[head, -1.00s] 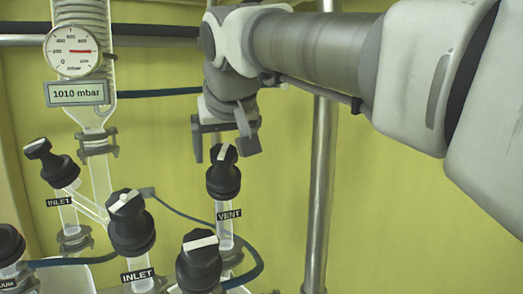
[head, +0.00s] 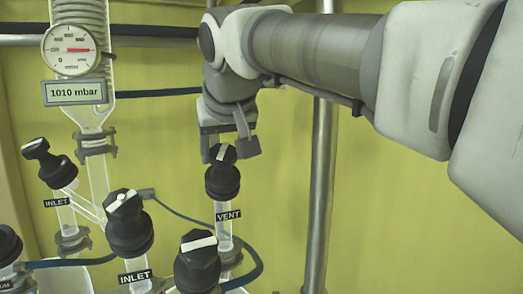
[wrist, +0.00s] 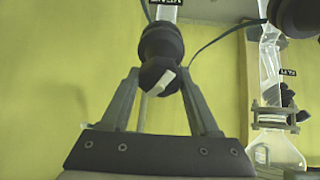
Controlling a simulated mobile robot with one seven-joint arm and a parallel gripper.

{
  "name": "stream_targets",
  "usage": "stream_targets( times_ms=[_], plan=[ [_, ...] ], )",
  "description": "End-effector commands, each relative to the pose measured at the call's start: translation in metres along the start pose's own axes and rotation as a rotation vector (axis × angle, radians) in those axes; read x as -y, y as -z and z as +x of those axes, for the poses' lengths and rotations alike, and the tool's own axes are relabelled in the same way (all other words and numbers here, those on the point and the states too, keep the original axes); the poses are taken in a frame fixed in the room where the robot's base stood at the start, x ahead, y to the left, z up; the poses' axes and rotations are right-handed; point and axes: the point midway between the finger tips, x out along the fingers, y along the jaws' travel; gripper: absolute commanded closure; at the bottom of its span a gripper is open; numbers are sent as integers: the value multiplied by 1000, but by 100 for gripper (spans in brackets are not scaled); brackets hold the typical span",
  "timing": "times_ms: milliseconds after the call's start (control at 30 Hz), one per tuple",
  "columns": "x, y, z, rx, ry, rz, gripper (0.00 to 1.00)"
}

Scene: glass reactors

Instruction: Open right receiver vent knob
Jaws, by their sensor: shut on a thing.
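The vent knob (head: 223,180) is black with a white pointer bar on top. It stands upright above a small VENT label (head: 229,215) on a glass tube in the head view. My gripper (head: 224,153) points down over it and is shut on its top part. In the wrist view my gripper (wrist: 159,78) has one finger on each side of the vent knob (wrist: 160,43). The white bar shows between the fingers, slanted. In the head view the bar runs nearly upright, partly by the fingers.
Other black knobs stand close: a front knob (head: 198,263) with a white bar, a middle inlet knob (head: 129,225) and a left inlet knob (head: 50,163). A gauge (head: 70,50) sits above a 1010 mbar display (head: 75,93). A metal post (head: 320,190) rises right of the vent.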

Motion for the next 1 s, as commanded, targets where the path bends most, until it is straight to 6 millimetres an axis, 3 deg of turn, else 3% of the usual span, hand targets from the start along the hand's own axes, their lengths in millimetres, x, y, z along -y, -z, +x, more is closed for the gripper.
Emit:
stream_targets(
  times_ms=[367,1000],
  plan=[
    [-1,1,-1,1,37,-135,94],
    [-1,2,-1,0,192,-702,94]
  ],
)
